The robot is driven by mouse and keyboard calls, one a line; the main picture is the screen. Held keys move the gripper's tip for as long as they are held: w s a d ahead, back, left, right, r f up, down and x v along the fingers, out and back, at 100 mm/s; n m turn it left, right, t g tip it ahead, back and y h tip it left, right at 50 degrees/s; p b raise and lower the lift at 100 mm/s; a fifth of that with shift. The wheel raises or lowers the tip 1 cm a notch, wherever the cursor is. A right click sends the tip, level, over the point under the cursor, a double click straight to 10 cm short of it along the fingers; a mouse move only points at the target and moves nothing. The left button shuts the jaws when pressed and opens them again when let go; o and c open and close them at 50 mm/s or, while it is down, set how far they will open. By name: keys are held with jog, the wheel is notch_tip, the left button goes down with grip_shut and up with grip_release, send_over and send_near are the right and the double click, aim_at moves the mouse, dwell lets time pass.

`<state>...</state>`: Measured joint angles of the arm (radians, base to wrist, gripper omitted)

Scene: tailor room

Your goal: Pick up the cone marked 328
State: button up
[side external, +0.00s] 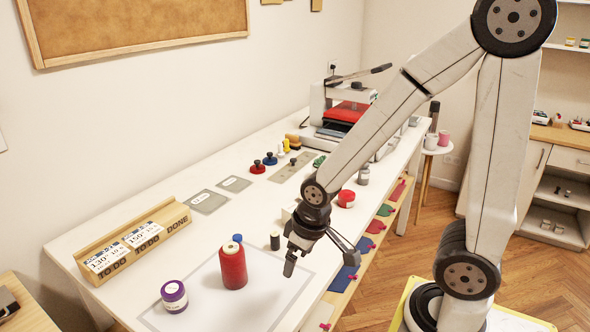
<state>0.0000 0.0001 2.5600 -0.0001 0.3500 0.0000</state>
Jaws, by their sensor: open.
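A tall red thread cone (233,268) stands upright on the white table inside a pale outlined rectangle. A short purple spool (174,297) with a pale label stands to its left, nearer the front. I cannot read 328 on either one, so I cannot tell which cone carries it. My gripper (321,262) hangs to the right of the red cone, over the table's right edge area, fingers spread and pointing down. It is empty and apart from the cones.
A small blue spool (238,239) and a dark spool (275,241) stand behind the red cone. A wooden card rack (135,241) marked TO DO and DONE stands at the left. A heat press (345,110) is at the far end. The table's left front is clear.

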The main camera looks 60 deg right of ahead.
jog(key=shift+r, duration=0.15)
jog(key=w+d+r+n+t+y, duration=0.1)
jog(key=w+d+r+n+t, duration=0.15)
jog(key=w, duration=0.45)
jog(key=w+d+r+n+t+y, duration=0.1)
jog(key=w+d+r+n+t, duration=0.15)
jog(key=w, duration=0.35)
jog(key=w+d+r+n+t+y, duration=0.1)
jog(key=w+r+n+t, duration=0.1)
jog(key=w+r+t, duration=0.35)
jog(key=s+f+n+g+y, duration=0.2)
jog(key=f+n+g+y, duration=0.1)
jog(key=f, duration=0.4)
jog(key=s+a+f+n+g+y, duration=0.1)
jog(key=s+f+n+g+y, duration=0.1)
jog(key=f+n+g+y, duration=0.2)
notch_tip(320, 180, down, 4)
jog(key=g+y, duration=0.1)
jog(key=y, duration=0.1)
jog(key=shift+s+a+r+y, duration=0.2)
jog(key=shift+s+y, duration=0.05)
jog(key=shift+y, duration=0.05)
jog(key=shift+a+g, duration=0.1)
jog(key=shift+g, duration=0.15)
